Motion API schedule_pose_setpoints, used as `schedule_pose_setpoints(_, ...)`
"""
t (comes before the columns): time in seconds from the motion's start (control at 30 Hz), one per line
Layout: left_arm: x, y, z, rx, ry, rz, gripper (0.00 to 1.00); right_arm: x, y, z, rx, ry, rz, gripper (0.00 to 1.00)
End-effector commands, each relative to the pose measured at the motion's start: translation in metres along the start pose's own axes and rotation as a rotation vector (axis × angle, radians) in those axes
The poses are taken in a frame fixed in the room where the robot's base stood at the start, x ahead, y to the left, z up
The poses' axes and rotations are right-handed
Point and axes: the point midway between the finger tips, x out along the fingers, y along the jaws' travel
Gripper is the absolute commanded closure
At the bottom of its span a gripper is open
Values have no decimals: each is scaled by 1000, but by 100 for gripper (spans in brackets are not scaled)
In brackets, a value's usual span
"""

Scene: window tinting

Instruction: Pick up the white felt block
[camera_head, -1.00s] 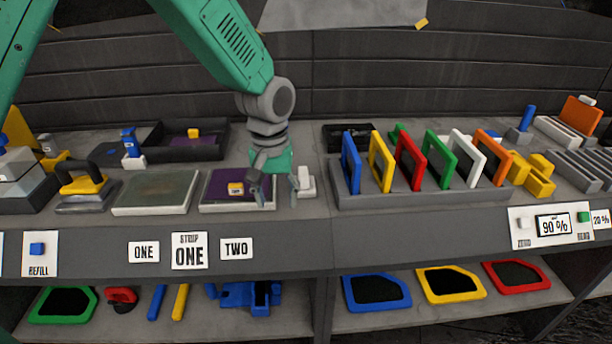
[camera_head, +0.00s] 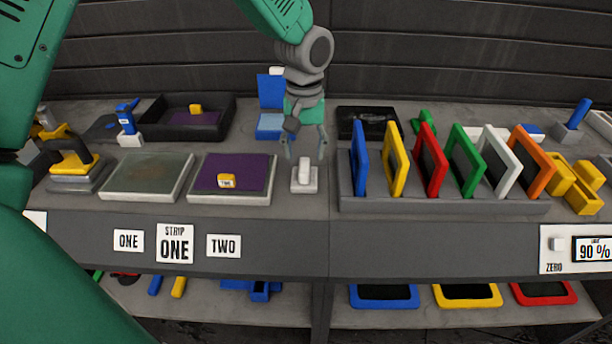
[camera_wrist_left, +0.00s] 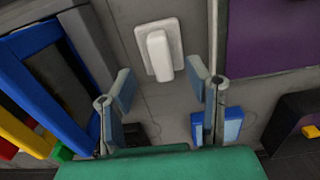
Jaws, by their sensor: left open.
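The white felt block (camera_head: 304,172) stands on a small pale base (camera_head: 304,187) on the bench, between the purple pad and the rack of coloured frames. It also shows in the left wrist view (camera_wrist_left: 158,56), upright on its base (camera_wrist_left: 166,74). My left gripper (camera_head: 305,154) is open and empty, just behind and above the block. In the left wrist view its two fingers (camera_wrist_left: 163,82) are spread apart, with the block beyond and between their tips, not touching. My right gripper is not in view.
The purple pad (camera_head: 232,174) with a yellow piece lies left of the block. A grey rack (camera_head: 440,204) holding several upright coloured frames stands close on the right. A blue item (camera_head: 270,90) stands behind the gripper. The bench's front edge is just before the block.

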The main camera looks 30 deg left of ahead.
Motion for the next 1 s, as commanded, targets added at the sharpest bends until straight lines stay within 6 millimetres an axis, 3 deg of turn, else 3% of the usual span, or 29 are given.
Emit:
schedule_pose_setpoints(0.23,19,-2,-1,0,-1,2,55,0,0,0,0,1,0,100)
schedule_pose_setpoints(0.5,57,0,-6,0,-1,1,55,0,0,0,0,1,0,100)
schedule_pose_setpoints(0.8,62,0,-6,1,1,1,55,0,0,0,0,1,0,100)
schedule_pose_setpoints(0.87,62,0,-6,1,1,1,73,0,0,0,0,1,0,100)
schedule_pose_setpoints(0.93,62,0,-6,1,0,1,97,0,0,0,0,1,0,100)
schedule_pose_setpoints(1.0,62,0,-6,1,0,1,100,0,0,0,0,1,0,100)
